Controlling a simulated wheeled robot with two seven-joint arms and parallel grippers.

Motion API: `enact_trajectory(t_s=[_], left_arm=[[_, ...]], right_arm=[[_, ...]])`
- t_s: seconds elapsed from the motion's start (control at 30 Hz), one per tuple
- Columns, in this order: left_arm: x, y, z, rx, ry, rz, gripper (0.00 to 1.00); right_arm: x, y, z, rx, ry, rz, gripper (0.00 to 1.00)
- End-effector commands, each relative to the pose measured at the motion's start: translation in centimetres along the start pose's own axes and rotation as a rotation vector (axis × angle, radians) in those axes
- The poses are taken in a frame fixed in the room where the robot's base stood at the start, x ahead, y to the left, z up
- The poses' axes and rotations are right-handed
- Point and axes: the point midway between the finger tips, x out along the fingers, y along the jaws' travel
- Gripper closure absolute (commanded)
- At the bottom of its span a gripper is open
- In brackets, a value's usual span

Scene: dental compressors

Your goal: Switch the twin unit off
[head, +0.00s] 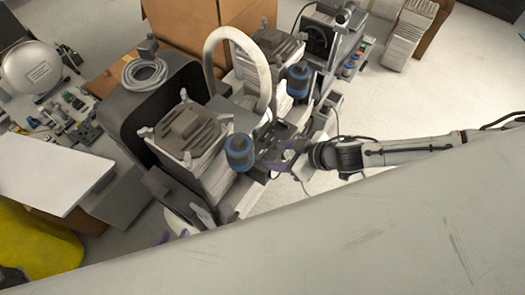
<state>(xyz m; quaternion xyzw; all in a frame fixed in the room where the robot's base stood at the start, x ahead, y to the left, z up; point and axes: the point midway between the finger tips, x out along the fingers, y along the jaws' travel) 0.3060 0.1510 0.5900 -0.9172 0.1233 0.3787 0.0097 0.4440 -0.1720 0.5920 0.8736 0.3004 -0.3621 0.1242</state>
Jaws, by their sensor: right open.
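The twin unit stands in the middle of the head view, with two finned compressor heads, a near one (190,132) and a far one (272,45). Each has a blue-banded cylinder beside it, a near one (240,152) and a far one (298,80). A thick pale hose (262,68) loops over the unit. My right gripper (280,162) is open at the unit's right side, beside dark parts near the near blue cylinder. I cannot tell whether it touches them. My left gripper (176,235) is mostly hidden at the unit's near end. I cannot make out a switch or its position.
A dark case (130,110) with a coiled grey hose (144,74) on it stands left of the unit. A white panel (50,172), a yellow object (35,240) and cluttered small parts lie further left. Cardboard boxes (190,20) stand behind. Floor (450,85) is clear at right.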

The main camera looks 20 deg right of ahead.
Motion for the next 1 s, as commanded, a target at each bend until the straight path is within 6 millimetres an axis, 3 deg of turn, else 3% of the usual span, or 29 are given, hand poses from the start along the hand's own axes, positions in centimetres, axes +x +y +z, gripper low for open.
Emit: enact_trajectory(t_s=[0.1, 0.3, 0.5, 0.77, 1.0], left_arm=[[0.5, -0.1, 0.5, -0.001, 0.001, 0.001, 0.69], [0.9, -0.1, 1.0, -0.002, 0.002, 0.003, 0.69], [1.0, -0.2, 1.1, -0.002, 0.002, 0.003, 0.69], [1.0, -0.2, 1.1, -0.003, 0.002, 0.003, 0.69], [1.0, -0.2, 1.1, -0.003, 0.002, 0.003, 0.69]], right_arm=[[2.7, 0.0, 0.0, -0.003, 0.002, 0.000, 0.48], [5.8, -0.1, 0.0, -0.002, 0.002, -0.001, 0.48], [7.0, 0.0, 0.0, -0.001, 0.000, 0.000, 0.48], [7.1, 0.0, 0.0, -0.001, 0.000, 0.000, 0.48], [7.1, 0.0, 0.0, -0.001, 0.000, 0.000, 0.87]])
